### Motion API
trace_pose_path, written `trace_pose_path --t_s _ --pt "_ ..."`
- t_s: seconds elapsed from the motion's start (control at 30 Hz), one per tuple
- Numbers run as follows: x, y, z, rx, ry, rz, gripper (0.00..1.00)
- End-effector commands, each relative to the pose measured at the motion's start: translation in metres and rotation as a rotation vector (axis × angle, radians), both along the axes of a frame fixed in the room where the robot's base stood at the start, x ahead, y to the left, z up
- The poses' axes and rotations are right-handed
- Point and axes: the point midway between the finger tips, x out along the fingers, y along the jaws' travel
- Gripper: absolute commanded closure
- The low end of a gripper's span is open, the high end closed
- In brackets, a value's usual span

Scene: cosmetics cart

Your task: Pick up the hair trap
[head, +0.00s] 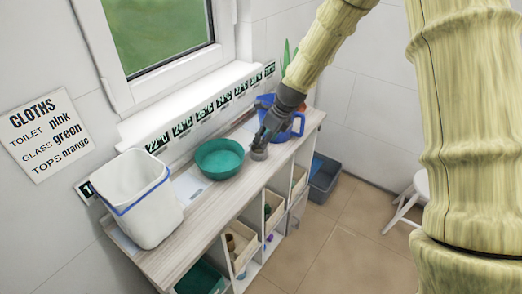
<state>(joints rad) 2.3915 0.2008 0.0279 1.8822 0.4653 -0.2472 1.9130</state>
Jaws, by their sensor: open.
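A small dark grey round piece (258,154), which looks like the hair trap, sits on the wooden shelf top (222,187) just right of the teal bowl. My gripper (262,142) reaches down from the upper right with its fingers directly above this piece. The gripper is open. The fingers partly cover the top of the piece, and I cannot tell whether they touch it.
A teal bowl (219,158) stands close left of my gripper. A white bin (137,199) is at the left end. Cubbies with boxes lie below the top, and a grey bin (325,178) is on the floor.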

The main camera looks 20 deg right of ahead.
Motion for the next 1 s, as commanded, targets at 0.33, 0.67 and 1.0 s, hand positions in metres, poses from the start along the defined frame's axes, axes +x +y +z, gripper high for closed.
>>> trace_pose_path --t_s 0.33,0.67,1.0 --pt "0.009 0.009 -0.028 0.0 0.002 -0.001 0.55" --pt "0.01 0.01 -0.032 0.0 0.0 -0.001 0.55" --pt "0.01 0.01 -0.032 0.0 0.0 0.0 1.0"
